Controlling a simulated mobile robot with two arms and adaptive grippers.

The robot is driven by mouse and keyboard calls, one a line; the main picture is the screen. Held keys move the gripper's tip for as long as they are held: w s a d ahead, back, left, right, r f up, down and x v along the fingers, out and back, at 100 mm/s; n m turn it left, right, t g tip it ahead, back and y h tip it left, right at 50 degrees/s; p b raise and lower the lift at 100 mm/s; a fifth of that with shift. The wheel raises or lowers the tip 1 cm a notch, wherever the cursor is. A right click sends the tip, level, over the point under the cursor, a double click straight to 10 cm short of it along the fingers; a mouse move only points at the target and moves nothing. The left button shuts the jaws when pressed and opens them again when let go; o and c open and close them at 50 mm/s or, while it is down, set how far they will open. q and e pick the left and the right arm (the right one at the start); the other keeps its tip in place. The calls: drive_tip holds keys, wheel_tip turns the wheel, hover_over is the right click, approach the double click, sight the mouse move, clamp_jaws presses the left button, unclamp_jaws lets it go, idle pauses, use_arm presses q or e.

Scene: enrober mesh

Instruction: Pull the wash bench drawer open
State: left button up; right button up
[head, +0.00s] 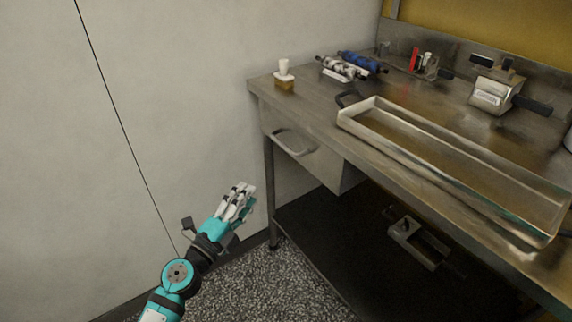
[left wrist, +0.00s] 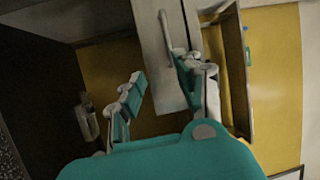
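The wash bench drawer (head: 318,163) is a steel box under the left end of the bench top. Its front looks in line with the bench edge, so it appears shut. A curved grey handle (head: 293,150) is on its front. The handle (left wrist: 166,30) and the drawer front (left wrist: 152,45) also show in the left wrist view. My left gripper (head: 243,193), teal and white, is in front of and below the handle, apart from it in the head view. In the left wrist view its fingers (left wrist: 158,72) are spread with nothing between them. My right gripper is not in view.
A dark lower shelf (head: 340,255) lies beneath. Speckled floor (head: 270,290) is clear before it; a pale wall (head: 180,100) stands left.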

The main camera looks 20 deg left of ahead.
use_arm(q)
drive_tip(key=r, duration=0.2)
drive_tip(key=p, duration=0.2)
approach(286, 145)
drive_tip(key=w, duration=0.2)
drive_tip(key=shift+m, duration=0.4)
drive_tip(key=x, duration=0.4)
drive_tip(key=b+x, duration=0.1)
drive_tip(key=x, duration=0.3)
drive_tip(key=shift+d+f, duration=0.15)
drive_tip(key=shift+d, duration=0.1)
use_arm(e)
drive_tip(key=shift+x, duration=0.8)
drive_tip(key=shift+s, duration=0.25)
use_arm(q)
drive_tip(key=shift+s, duration=0.1)
clamp_jaws()
